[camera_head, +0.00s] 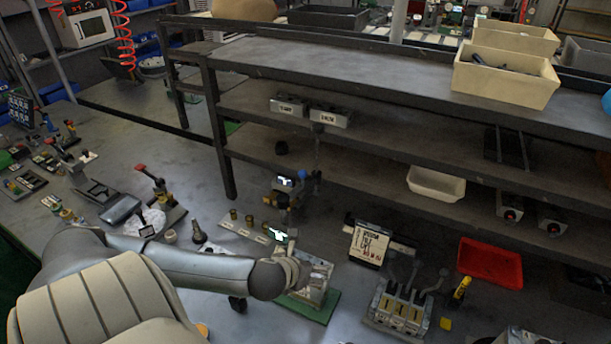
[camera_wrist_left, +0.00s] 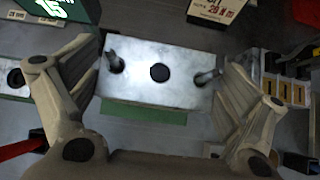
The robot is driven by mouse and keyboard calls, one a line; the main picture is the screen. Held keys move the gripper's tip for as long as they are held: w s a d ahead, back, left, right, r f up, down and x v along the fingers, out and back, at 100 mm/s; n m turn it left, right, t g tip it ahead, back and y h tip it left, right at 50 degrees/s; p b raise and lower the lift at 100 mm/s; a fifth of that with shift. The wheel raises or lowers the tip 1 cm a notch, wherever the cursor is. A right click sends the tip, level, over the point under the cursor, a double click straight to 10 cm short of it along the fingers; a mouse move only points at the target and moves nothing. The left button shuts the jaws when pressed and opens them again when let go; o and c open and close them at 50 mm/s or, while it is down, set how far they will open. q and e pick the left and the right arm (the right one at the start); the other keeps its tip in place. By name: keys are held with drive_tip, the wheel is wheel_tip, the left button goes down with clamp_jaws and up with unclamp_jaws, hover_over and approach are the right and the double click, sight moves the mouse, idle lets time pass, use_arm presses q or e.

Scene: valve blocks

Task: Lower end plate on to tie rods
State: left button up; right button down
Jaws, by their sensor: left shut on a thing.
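The end plate (camera_wrist_left: 160,95) is a silver rectangular block with a dark round hole in its middle, seen from above in the left wrist view. Two tie rods (camera_wrist_left: 208,77) show as short metal stubs at its left and right ends, beside dark holes. My left gripper (camera_wrist_left: 160,73) is shut on the plate, one finger at each short side. In the head view my left gripper (camera_head: 291,270) is over the silver valve block (camera_head: 317,284) on a green mat (camera_head: 322,309). The gap under the plate is hidden. My right gripper is not in view.
A small sign (camera_head: 368,245) stands behind and right of the block. A lever valve assembly (camera_head: 402,308) and a red tray (camera_head: 490,262) are to the right. Brass fittings (camera_head: 249,219) lie at the left. A dark shelf rack (camera_head: 350,140) rises behind.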

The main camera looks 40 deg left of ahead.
use_arm(q)
drive_tip(key=shift+f, duration=0.45)
drive_tip(key=o, duration=0.9)
drive_tip(key=shift+c, duration=0.2)
drive_tip(key=shift+s, duration=0.1)
drive_tip(key=v, duration=0.7)
drive_tip(key=shift+r, duration=0.15)
drive_tip(key=shift+s+d, duration=0.1)
drive_tip(key=shift+d, duration=0.05)
